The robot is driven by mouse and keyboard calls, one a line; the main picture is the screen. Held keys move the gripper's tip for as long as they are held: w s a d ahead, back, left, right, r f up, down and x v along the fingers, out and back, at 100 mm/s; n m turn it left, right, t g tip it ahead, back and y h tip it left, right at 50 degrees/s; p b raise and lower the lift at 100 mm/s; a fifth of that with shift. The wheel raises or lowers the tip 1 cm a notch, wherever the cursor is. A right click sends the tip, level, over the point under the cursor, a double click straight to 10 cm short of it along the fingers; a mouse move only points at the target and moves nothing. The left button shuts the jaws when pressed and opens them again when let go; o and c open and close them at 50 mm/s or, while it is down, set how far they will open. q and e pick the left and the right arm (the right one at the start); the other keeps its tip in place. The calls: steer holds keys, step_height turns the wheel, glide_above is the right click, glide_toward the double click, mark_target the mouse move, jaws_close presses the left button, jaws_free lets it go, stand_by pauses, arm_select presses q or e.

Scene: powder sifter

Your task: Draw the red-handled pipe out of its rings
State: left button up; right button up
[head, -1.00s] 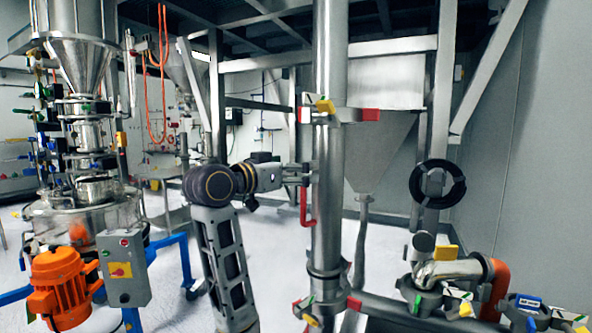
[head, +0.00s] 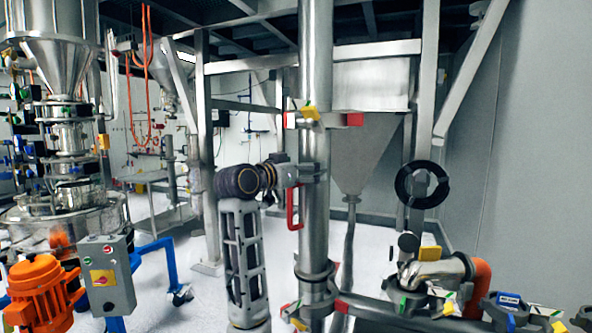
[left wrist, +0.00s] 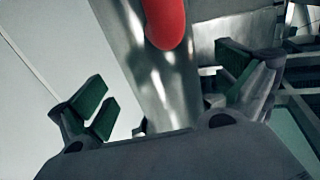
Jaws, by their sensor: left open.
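The steel pipe (head: 315,225) stands upright in the middle of the head view, its red handle (head: 292,210) on its left side. An upper ring (head: 331,119) with coloured tabs and a lower ring (head: 314,272) surround it. My left gripper (head: 316,172) is at the pipe, just above the handle. In the left wrist view its open fingers (left wrist: 170,92) with green pads lie either side of the pipe (left wrist: 150,75), apart from it in the picture. The handle (left wrist: 165,22) shows at the top there. Exact depth is unclear. My right gripper is not seen.
A horizontal pipe (head: 395,314) with clamps and an orange-ended elbow (head: 440,270) lies low on the right. A black ring-shaped part (head: 421,185) stands above it. A grey hopper (head: 362,150) is behind the pipe. An orange motor (head: 38,290) and control box (head: 105,277) stand at left.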

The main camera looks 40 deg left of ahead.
arm_select(q)
steer(key=w, duration=0.4)
steer(key=shift+w+d, duration=0.2)
steer(key=shift+w, duration=0.05)
steer(key=shift+c, duration=1)
steer(key=c, duration=1.7)
steer(key=shift+s+r, duration=0.1)
steer(key=shift+r, duration=0.05)
steer(key=shift+c, duration=0.5)
steer(key=shift+p, duration=0.35)
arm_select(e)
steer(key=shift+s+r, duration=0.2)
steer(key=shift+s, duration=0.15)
